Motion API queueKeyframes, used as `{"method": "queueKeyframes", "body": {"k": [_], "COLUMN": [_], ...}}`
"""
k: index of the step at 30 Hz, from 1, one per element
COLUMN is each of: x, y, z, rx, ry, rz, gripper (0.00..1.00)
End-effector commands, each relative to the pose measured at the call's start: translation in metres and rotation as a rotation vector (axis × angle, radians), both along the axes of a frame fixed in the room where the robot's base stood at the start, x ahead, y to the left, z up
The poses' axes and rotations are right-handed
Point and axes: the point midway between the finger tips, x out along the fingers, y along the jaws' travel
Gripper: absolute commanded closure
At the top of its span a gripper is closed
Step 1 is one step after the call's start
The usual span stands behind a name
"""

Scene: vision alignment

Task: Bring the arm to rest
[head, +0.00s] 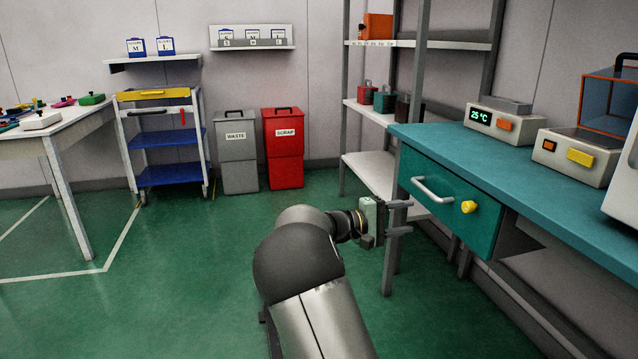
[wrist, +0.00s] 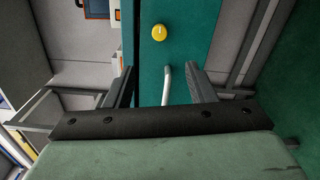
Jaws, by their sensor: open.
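My gripper (head: 400,217) is at the end of my outstretched arm, in front of the teal bench's drawer. Its two fingers are apart with nothing between them. In the wrist view my gripper (wrist: 160,88) shows its open fingers on either side of the drawer's pale handle (wrist: 167,82), which lies beyond them. In the head view the handle (head: 430,190) is to the right of the fingertips and looks clear of them. The drawer front (head: 455,215) carries a yellow knob (head: 468,207), also seen in the wrist view (wrist: 159,32). Whether the drawer is fully closed I cannot tell.
The teal bench (head: 540,180) bears a device reading 25 °C (head: 492,122) and another box-like device (head: 570,155). A grey shelf rack (head: 370,165) stands behind my gripper. Waste (head: 237,155) and scrap (head: 283,150) bins stand at the wall. The green floor at left is open.

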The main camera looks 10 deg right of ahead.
Motion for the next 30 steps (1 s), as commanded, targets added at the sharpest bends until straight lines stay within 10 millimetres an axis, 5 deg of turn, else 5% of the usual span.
{"method": "queueKeyframes", "body": {"k": [5,9,14,21,25,30], "x": [-0.036,-0.1,-0.176,-0.281,-0.323,-0.351], "y": [-0.01,0.001,0.05,0.147,0.185,0.211], "z": [0.022,0.046,0.08,0.154,0.182,0.194], "rx": [0.173,0.498,0.879,1.327,1.474,1.565], "ry": [0.002,0.007,-0.002,-0.046,-0.08,-0.11], "rz": [-0.055,-0.124,-0.16,-0.146,-0.13,-0.121], "gripper": [0.5,0.5,0.5,0.5,0.5,0.5]}}
